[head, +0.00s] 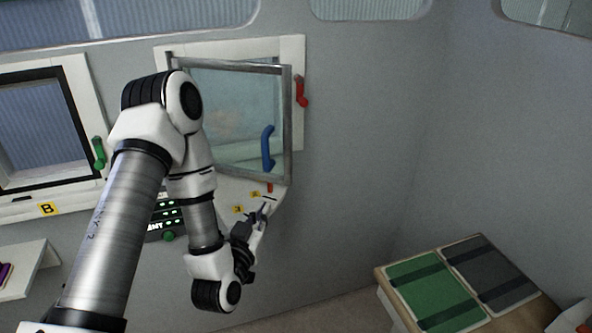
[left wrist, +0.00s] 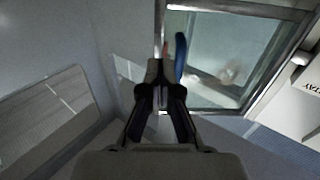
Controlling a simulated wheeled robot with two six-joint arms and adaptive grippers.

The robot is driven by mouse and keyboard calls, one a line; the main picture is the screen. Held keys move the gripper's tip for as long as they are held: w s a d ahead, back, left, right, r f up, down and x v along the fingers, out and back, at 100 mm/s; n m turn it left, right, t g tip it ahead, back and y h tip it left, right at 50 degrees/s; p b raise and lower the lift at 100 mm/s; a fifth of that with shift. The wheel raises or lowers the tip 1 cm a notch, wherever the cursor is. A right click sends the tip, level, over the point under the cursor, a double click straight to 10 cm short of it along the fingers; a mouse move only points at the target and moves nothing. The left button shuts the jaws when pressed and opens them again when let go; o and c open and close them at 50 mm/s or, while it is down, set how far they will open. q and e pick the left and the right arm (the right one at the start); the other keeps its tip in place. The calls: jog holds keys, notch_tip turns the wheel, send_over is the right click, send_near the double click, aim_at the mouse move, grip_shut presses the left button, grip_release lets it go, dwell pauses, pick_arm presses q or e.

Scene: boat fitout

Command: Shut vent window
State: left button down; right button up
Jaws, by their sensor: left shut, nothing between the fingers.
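The vent window (head: 287,125) is a glass pane in a grey metal frame. It stands swung out from its white surround (head: 299,50) in the grey wall. A blue handle (head: 267,148) is on the pane near its free edge, and a red lever (head: 301,91) is on the surround at right. My left gripper (head: 264,209) is shut and empty, just below the pane's lower corner. In the left wrist view the shut fingertips (left wrist: 157,68) appear beside the blue handle (left wrist: 180,54) and the pane's frame edge (left wrist: 159,25); contact is unclear. My arm hides part of the hinge side.
Another window (head: 38,125) with a black frame and green lever (head: 99,152) is at left. A dark panel with green lights (head: 168,212) is partly behind my arm. A table with green and grey pads (head: 430,291) stands at lower right. A white shelf (head: 32,262) is at lower left.

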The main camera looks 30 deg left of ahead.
aim_at(288, 173)
notch_tip(288, 173, down, 7)
jog(key=b, duration=0.6)
pick_arm(q)
jog(key=p+x, duration=0.2)
jog(key=x, duration=0.2)
jog(key=p+x, duration=0.2)
jog(key=x, duration=0.2)
jog(key=p+x, duration=0.2)
jog(key=x, duration=0.2)
jog(key=shift+w+d, duration=0.15)
jog(key=shift+w, duration=0.25)
jog(key=shift+w+f, duration=0.1)
jog(key=shift+w, duration=0.45)
pick_arm(e)
notch_tip(288, 173, up, 6)
pick_arm(q)
jog(key=shift+w+f, duration=0.1)
pick_arm(e)
jog(key=shift+w+d+f, duration=0.1)
jog(key=shift+d+f, duration=0.05)
